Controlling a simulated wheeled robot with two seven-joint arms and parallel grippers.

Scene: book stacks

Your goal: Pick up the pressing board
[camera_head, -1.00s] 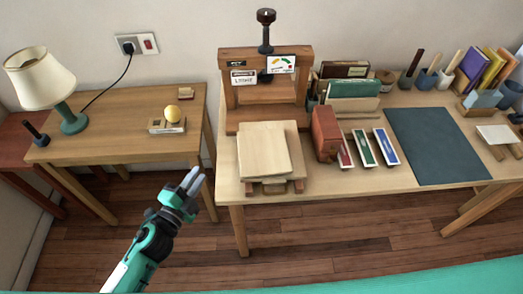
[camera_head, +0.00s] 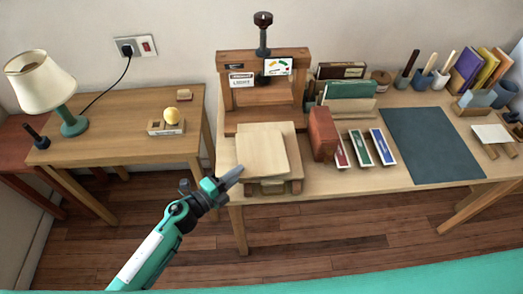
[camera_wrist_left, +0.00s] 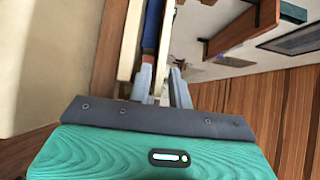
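The pressing board (camera_head: 262,152), a pale square wooden board, lies on top of a stack in front of the press, slightly turned. A wider board (camera_head: 292,150) shows beneath it. My left gripper (camera_head: 232,176) is at the stack's front left corner, pointing at it from the left. In the left wrist view its two fingers (camera_wrist_left: 160,88) are apart, close to pale board edges (camera_wrist_left: 131,40) with a blue item (camera_wrist_left: 151,28) between them. I cannot tell whether the fingers touch the board. My right gripper is not in view.
The wooden press (camera_head: 265,85) stands behind the stack. A red-brown block (camera_head: 322,134) and several small slim boxes (camera_head: 360,148) stand to the right, then a dark mat (camera_head: 435,145). A side table (camera_head: 110,140) with a lamp (camera_head: 42,80) is at left, across a gap.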

